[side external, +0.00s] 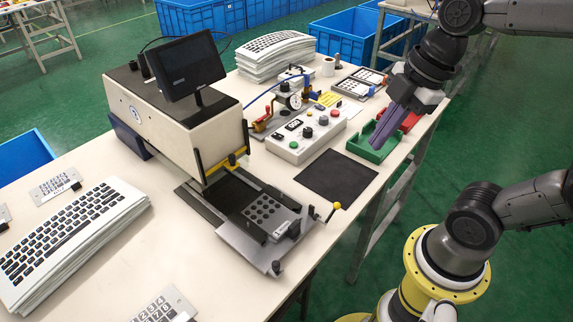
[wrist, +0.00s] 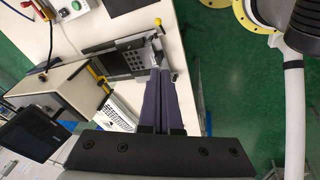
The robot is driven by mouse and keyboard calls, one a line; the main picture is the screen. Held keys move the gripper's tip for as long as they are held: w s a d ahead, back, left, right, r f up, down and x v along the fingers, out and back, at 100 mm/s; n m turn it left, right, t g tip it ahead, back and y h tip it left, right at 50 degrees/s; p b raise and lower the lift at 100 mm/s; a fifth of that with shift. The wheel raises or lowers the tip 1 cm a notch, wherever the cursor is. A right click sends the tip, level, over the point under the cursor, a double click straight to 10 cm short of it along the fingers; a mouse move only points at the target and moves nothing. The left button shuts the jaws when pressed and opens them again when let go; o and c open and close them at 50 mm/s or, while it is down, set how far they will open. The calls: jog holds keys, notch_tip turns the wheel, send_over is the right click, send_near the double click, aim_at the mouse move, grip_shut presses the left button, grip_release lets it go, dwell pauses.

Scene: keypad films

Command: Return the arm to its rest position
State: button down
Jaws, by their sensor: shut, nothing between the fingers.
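My gripper (side external: 378,143) is at the right of the side external view, its long purple fingers pointing down and left. The fingers are together with nothing between them. They hang over the green tray (side external: 362,148) and hide part of it; I cannot tell the height above it. In the wrist view my gripper (wrist: 160,74) reaches up the middle of the picture, fingers side by side.
The bench holds a press machine (side external: 165,110) with a screen, a fixture plate (side external: 262,215), a button box (side external: 305,133), a red tray (side external: 410,121) and keyboard stacks (side external: 65,240). A black mat (side external: 337,177) lies bare.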

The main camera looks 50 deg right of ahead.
jog(key=s+m, duration=0.1)
jog(key=m, duration=0.3)
jog(key=s+d+m+t+h, duration=0.1)
jog(key=m, duration=0.4)
jog(key=s+f+m+t, duration=0.1)
jog(key=m, duration=0.3)
jog(key=shift+s+d+m+h, duration=0.2)
jog(key=shift+d+m+h, duration=0.1)
jog(key=shift+d+h, duration=0.1)
